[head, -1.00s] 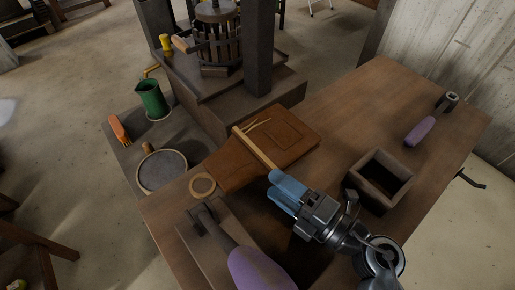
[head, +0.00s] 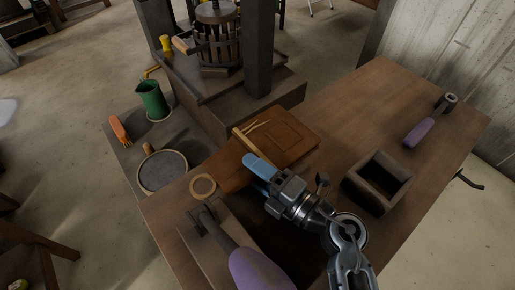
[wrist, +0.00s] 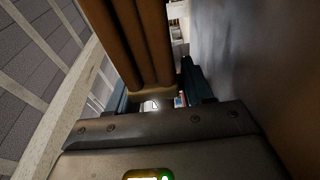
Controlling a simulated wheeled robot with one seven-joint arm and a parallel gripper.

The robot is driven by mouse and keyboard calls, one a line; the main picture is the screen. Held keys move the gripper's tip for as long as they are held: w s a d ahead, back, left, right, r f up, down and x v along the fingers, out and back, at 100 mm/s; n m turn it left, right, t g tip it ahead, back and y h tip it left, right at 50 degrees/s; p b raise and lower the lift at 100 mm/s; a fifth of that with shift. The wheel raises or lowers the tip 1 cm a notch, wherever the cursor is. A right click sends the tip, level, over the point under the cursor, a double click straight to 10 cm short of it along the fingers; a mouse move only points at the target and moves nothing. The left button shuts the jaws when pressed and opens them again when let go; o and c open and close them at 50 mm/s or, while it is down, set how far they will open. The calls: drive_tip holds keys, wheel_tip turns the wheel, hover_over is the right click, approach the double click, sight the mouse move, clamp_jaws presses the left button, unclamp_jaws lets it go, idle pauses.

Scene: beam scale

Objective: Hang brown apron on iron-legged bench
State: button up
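The brown apron (head: 285,140) lies folded on the wooden worktop, with pale straps on it and a tan bar-like strip along its left side. My gripper (head: 258,166), with blue fingers, is at the apron's near edge, over the end of the tan strip. In the wrist view brown folds (wrist: 140,45) run down between the two dark-blue fingers, which stand apart; contact cannot be made out. The worktop (head: 370,110) is a wooden bench top; its legs are hidden, so I cannot tell whether they are iron.
A square dark box (head: 380,182) stands right of my gripper. A purple-handled tool (head: 420,131) lies at the back right, and a larger one (head: 260,268) in front. A slatted press (head: 215,45), green jug (head: 152,99) and round pan (head: 162,171) stand left and behind.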

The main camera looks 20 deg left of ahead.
clamp_jaws()
idle(0.3)
wheel_tip(320, 180, up, 10)
drive_tip(key=shift+r+p, duration=0.1)
drive_tip(key=shift+p, duration=0.85)
drive_tip(key=shift+c, duration=1.6)
unclamp_jaws()
clamp_jaws()
